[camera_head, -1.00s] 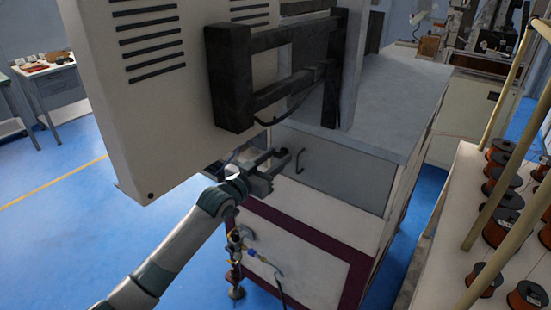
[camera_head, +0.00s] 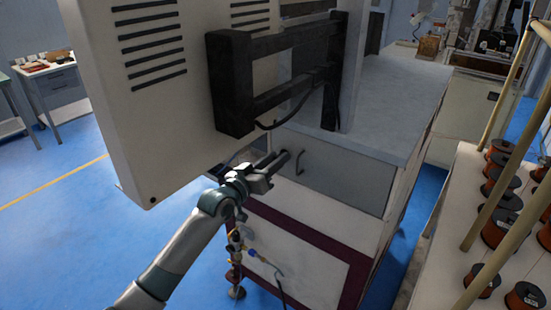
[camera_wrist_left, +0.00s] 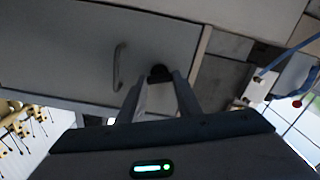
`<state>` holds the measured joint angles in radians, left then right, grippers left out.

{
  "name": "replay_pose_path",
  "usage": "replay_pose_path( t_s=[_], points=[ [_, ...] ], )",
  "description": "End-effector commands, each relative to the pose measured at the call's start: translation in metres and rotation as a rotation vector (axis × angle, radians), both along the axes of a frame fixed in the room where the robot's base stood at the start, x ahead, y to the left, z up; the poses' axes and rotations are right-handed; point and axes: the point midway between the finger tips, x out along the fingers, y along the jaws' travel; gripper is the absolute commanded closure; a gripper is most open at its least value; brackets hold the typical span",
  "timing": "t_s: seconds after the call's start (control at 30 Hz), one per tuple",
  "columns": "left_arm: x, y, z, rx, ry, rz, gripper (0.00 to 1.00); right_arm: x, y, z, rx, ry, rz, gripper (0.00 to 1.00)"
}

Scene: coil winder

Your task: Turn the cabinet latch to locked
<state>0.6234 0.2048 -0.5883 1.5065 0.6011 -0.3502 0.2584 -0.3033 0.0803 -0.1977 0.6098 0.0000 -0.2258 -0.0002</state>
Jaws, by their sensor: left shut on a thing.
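The cabinet latch (camera_wrist_left: 160,73) is a small dark round knob on the grey cabinet front (camera_wrist_left: 65,50), to the right of a curved pull handle (camera_wrist_left: 119,66) in the left wrist view. My left gripper (camera_wrist_left: 161,80) has its two fingers at the knob, shut on it. In the head view my left gripper (camera_head: 284,158) reaches the grey front just left of the handle (camera_head: 300,163), and its fingers hide the latch there. The latch's exact angle cannot be told. My right gripper is not in view.
A large pale panel (camera_head: 140,120) on a black bracket (camera_head: 231,80) hangs close above my left arm. Hoses and fittings (camera_head: 236,255) stand below the gripper. Several copper wire spools (camera_head: 502,230) stand on a bench at the right. Blue floor (camera_head: 90,235) is clear at the left.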

Motion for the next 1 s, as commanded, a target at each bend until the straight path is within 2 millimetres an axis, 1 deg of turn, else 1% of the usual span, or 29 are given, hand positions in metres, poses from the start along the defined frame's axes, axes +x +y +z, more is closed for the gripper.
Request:
replay_pose_path(
  t_s=[0.37, 1.0],
  points=[
    [0.001, 0.001, -0.001, -0.291, 0.213, 0.001, 0.91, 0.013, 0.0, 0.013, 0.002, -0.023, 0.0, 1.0],
    [0.001, 0.002, -0.002, -0.779, 0.568, 0.001, 0.91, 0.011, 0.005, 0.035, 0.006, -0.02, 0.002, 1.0]
  ],
)
